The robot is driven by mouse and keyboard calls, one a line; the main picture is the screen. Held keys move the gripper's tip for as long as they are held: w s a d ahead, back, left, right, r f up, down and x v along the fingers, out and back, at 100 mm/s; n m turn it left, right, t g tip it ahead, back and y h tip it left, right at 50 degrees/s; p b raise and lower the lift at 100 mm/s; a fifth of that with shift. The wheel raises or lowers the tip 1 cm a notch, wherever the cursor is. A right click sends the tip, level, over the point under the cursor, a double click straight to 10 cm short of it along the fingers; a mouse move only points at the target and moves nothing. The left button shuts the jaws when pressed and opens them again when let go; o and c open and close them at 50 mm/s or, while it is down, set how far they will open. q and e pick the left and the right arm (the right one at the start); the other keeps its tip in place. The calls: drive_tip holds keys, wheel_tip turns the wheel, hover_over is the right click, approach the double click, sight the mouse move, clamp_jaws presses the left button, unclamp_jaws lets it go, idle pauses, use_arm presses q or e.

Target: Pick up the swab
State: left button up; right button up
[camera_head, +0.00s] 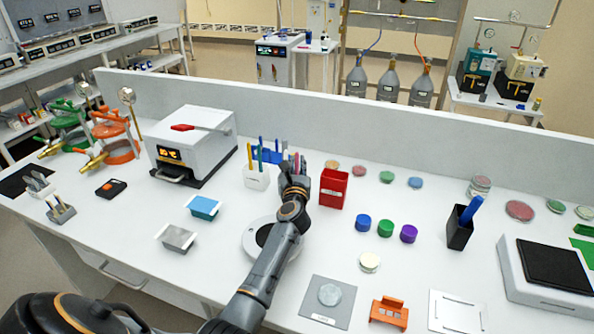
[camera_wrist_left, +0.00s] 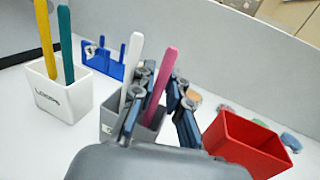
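A grey cup (camera_wrist_left: 109,120) holds a white stick (camera_wrist_left: 133,58) and a pink stick (camera_wrist_left: 164,70), both leaning. They look like swabs, but I cannot read the cup's label. My left gripper (camera_wrist_left: 162,84) is open over this cup, its fingers on either side of the pink stick, with a gap between them. The white stick stands just outside the left finger. In the head view my left gripper (camera_head: 294,167) hides most of the cup. My right gripper is not in view.
A white cup marked LOOPS (camera_wrist_left: 60,97) with yellow and teal sticks stands left of the grey cup. A red box (camera_head: 333,188) stands close on the right. A blue rack (camera_wrist_left: 101,66) is behind. The low wall (camera_head: 330,128) closes off the back.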

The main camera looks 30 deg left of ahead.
use_arm(q)
drive_tip(key=shift+s+r, duration=0.1)
clamp_jaws()
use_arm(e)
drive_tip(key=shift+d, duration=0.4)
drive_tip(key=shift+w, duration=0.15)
use_arm(q)
wheel_tip(320, 180, up, 9)
drive_tip(key=p, duration=0.3)
drive_tip(key=shift+r, duration=0.45)
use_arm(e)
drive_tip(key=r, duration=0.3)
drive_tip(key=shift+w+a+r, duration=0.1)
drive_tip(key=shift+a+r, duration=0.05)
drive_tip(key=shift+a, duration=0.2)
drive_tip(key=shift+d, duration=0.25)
